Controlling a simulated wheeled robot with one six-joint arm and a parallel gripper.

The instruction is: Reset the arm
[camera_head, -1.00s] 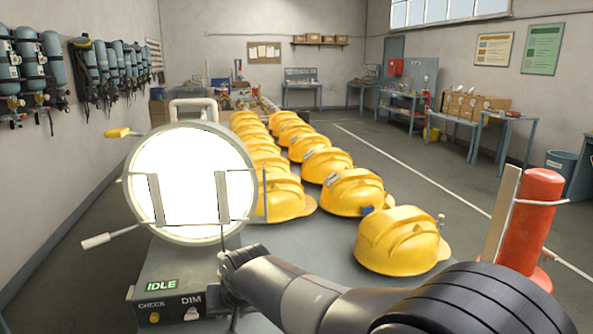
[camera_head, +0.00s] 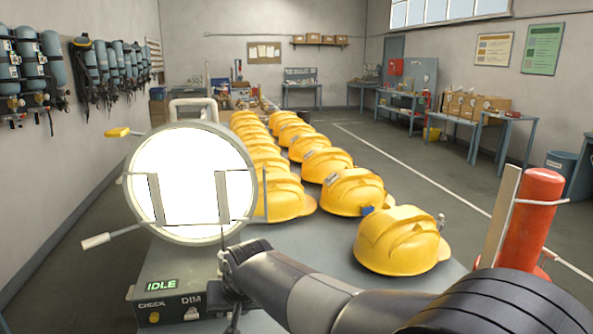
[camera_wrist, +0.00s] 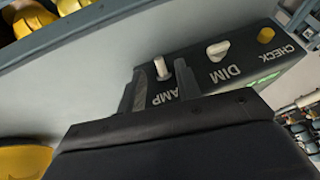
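My gripper (camera_head: 234,317) is at the front right of the grey control box (camera_head: 160,272), below my dark wrist. In the wrist view, its two dark fingers (camera_wrist: 157,88) stand apart, with a pale toggle switch (camera_wrist: 160,68) above the word AMP showing between them. Whether they touch the switch I cannot tell. The box also carries a DIM knob (camera_head: 191,314) and a yellow CHECK button (camera_head: 154,317). A green IDLE display (camera_head: 162,285) is lit on it. The round lamp (camera_head: 190,183) above the box glows white.
Rows of yellow helmets (camera_head: 401,240) cover the grey table (camera_head: 320,255) behind and right of my arm. A red cylinder (camera_head: 532,220) stands at the right. Breathing sets (camera_head: 85,65) hang on the left wall. Open floor lies right of the table.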

